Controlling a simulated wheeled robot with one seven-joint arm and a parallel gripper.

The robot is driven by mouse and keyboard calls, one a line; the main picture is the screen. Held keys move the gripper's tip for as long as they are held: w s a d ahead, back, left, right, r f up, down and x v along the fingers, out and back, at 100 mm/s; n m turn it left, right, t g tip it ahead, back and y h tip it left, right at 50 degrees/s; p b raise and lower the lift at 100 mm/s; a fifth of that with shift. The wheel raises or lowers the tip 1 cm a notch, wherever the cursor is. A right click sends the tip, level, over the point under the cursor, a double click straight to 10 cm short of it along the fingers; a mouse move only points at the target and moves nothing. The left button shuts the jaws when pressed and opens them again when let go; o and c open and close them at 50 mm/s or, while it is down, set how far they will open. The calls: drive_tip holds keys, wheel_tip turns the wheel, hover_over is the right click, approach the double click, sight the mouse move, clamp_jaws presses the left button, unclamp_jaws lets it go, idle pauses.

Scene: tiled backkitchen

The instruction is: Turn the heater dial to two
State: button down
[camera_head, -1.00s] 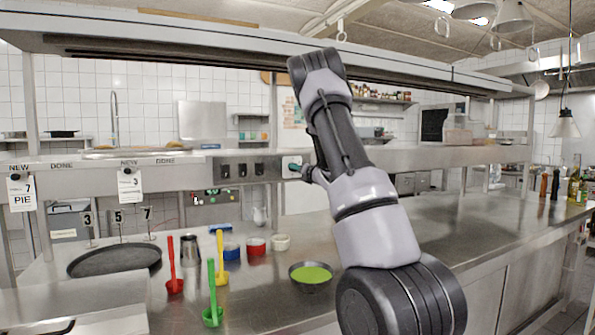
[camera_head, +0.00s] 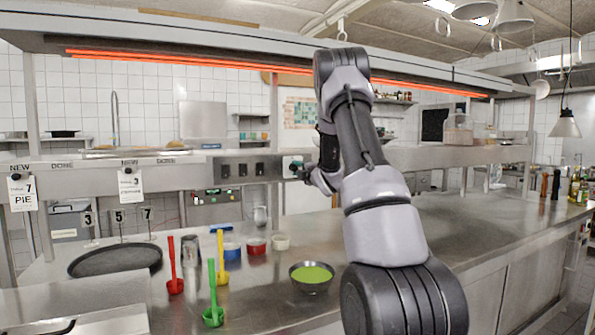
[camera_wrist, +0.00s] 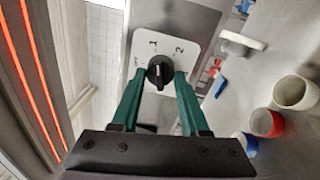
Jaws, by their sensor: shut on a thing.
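The heater dial (camera_wrist: 159,72) is a black knob on a white plate (camera_wrist: 166,45) marked 1, 2 and other positions, in the wrist view. The exact mark that its pointer faces is hard to read. My gripper (camera_wrist: 160,78) has green fingers, one on each side of the knob, and is shut on it. In the head view my gripper (camera_head: 303,170) reaches the shelf's front panel, and my arm hides much of the dial there. The heater strip (camera_head: 190,60) under the top hood glows orange-red. Its glow also shows in the wrist view (camera_wrist: 30,85).
Several black switches (camera_head: 243,170) sit on the panel left of the dial. Below, the steel counter (camera_head: 430,235) holds a bowl of green soup (camera_head: 312,276), coloured ladles, small pots and a dark round pan (camera_head: 115,260).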

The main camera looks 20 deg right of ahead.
drive_tip(key=m, duration=0.5)
drive_tip(key=shift+m+h, duration=0.5)
drive_tip(key=shift+m, duration=2.2)
drive_tip(key=shift+c, duration=2)
unclamp_jaws()
drive_tip(key=s, duration=1.1)
drive_tip(key=shift+f, duration=0.25)
